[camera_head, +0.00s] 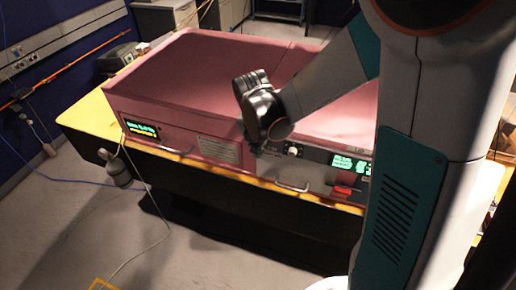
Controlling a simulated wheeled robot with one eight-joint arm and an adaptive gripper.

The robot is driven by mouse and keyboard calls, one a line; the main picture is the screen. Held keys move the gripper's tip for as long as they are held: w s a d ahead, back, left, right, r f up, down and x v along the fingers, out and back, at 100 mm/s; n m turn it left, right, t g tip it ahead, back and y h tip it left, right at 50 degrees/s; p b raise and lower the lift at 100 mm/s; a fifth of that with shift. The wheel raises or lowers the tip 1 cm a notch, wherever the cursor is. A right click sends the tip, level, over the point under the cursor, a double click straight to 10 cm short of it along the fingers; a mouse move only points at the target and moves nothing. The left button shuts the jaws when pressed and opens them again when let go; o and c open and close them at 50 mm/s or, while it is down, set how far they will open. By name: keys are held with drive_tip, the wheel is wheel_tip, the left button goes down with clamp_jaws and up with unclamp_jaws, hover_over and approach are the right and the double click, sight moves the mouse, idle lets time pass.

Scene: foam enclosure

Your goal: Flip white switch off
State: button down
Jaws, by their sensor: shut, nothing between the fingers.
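A large pink enclosure (165,90) stands on a yellow-edged table. Its right front panel (318,155) is grey. A small white control (293,151) sits on that panel; it may be the white switch, but its position is too small to read. My gripper (257,149) is at the front of the enclosure, just left of the white control, pointing down. It is shut and empty. Its fingertips are dark and small, and I cannot tell whether they touch the panel. My arm hides the panel's right end.
A red switch (342,191) and a lit green display (350,164) are right of the white control. Another display (142,129) is at the left. The grey floor (95,220) in front is mostly clear, with a loose cable.

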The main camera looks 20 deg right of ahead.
drive_tip(key=shift+w, duration=0.1)
drive_tip(key=shift+r+p, duration=0.45)
drive_tip(key=shift+r, duration=0.35)
